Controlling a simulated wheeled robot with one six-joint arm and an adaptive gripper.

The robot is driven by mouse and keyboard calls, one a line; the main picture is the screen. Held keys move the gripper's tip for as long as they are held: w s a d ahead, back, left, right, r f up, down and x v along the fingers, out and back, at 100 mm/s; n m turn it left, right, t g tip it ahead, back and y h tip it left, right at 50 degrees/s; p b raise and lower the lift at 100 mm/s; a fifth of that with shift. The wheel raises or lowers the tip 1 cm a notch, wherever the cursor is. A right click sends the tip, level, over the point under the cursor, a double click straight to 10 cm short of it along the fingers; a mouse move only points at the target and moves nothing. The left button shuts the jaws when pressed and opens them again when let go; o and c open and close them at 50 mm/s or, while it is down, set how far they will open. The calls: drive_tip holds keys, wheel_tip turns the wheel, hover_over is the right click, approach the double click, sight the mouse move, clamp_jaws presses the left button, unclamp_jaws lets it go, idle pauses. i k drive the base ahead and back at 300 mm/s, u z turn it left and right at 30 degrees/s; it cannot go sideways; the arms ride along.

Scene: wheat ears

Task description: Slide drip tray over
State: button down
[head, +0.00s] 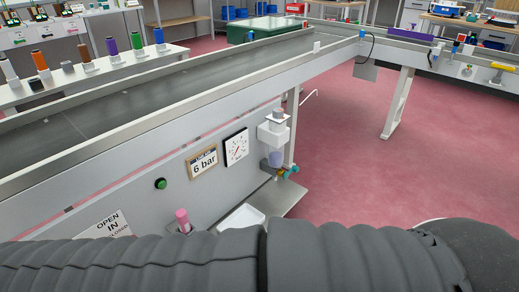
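A white tray (243,218), likely the drip tray, sits low against the grey side panel of the conveyor. Its lower part is hidden behind my dark ribbed arm. To its right and higher up hangs a white filter unit (273,131) with a translucent bluish bowl (275,158). A small brass valve with a teal handle (291,170) is below the bowl. The tray is left of the point under the valve. A bare metal shelf (283,203) extends under the valve. My gripper is not in view.
The panel carries a "6 bar" sign (202,161), a dial gauge (236,147), a green button (160,184) and a pink-topped handle (182,220). The conveyor (120,105) runs above. Open red floor (360,160) lies right of the shelf, with a conveyor leg (398,104) beyond.

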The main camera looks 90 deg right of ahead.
sight(245, 215)
drive_tip(key=z, duration=2.8)
